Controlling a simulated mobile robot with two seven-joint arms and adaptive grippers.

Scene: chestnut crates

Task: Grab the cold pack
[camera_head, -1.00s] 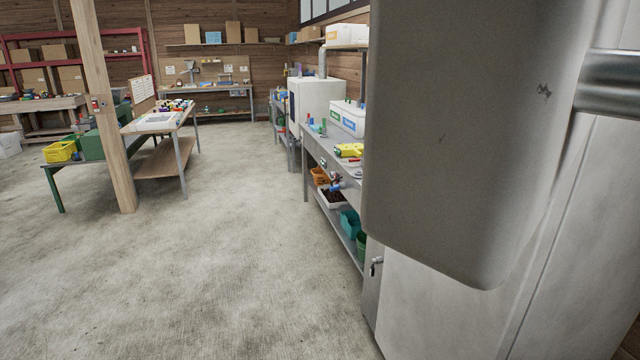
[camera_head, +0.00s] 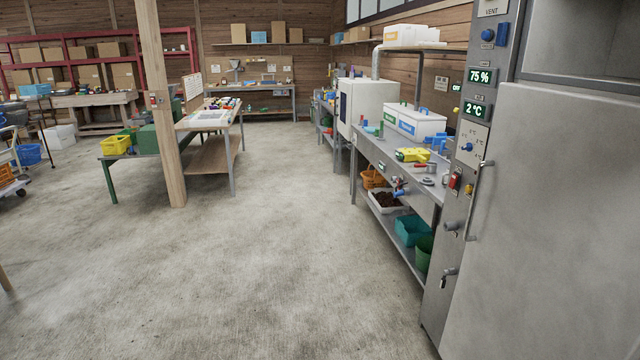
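I cannot pick out a cold pack for certain in the head view. Neither of my grippers is in view.
A long metal bench (camera_head: 400,175) beyond the cabinet holds a white box (camera_head: 415,122), a yellow item (camera_head: 412,155) and tools, with bins on its lower shelf. A wooden post (camera_head: 163,110) and tables stand at left. The middle concrete floor (camera_head: 260,260) is clear.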

